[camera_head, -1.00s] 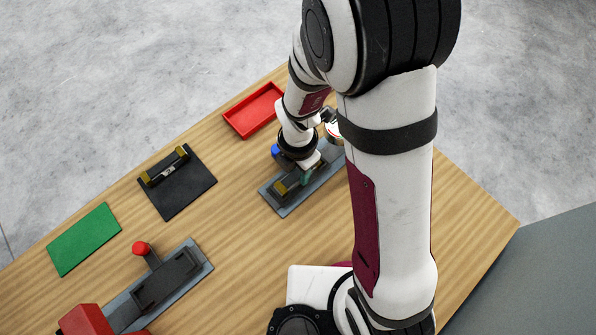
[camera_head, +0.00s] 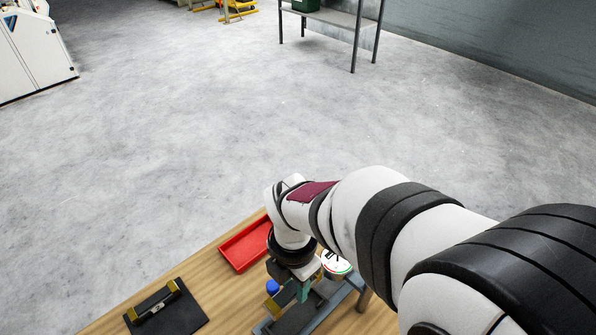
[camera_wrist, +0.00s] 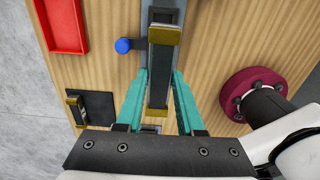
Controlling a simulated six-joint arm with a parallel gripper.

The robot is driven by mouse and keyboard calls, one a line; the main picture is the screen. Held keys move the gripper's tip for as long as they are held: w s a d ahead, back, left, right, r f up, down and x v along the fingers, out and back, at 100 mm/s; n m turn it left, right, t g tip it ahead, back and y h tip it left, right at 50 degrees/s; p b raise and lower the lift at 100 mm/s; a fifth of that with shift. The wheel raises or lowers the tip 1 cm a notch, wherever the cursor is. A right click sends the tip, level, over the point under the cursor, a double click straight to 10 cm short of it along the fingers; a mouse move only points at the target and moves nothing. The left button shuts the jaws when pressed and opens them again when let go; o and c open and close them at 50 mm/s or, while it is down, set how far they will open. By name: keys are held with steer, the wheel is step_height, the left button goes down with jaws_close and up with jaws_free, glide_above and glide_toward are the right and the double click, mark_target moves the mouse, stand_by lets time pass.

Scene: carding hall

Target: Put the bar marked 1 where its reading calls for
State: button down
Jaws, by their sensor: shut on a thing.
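My gripper (camera_wrist: 160,73) has its teal fingers shut on a dark bar with brass ends (camera_wrist: 161,62). In the head view my gripper (camera_head: 302,288) holds it just above the grey gauge fixture (camera_head: 264,329). The bar's number is not visible to me. The round white dial (camera_head: 337,262) stands at the fixture's far end, partly hidden by my arm; its reading is too small to tell. A blue knob (camera_wrist: 123,46) sits beside the fixture. A second brass-ended bar (camera_head: 158,305) lies on a black mat (camera_head: 186,318). A red tray (camera_head: 233,262) looks empty.
The tray (camera_wrist: 62,48) and black mat (camera_wrist: 99,103) also show in the wrist view, left of the fixture. Bare wooden table (camera_head: 215,290) lies between mat and fixture. Beyond the table is open floor, with a metal stand (camera_head: 340,18) far back.

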steer(key=w+f, duration=0.3)
steer(key=w, duration=1.5)
glide_above(254, 244)
steer(key=f, duration=0.6)
steer(key=shift+d+f, duration=0.3)
steer(key=shift+f, duration=0.05)
steer(key=shift+a+f, duration=0.2)
steer(key=shift+a, duration=0.1)
steer(key=shift+f, duration=1.9)
steer(key=shift+f, duration=0.1)
steer(key=c, duration=0.5)
jaws_free()
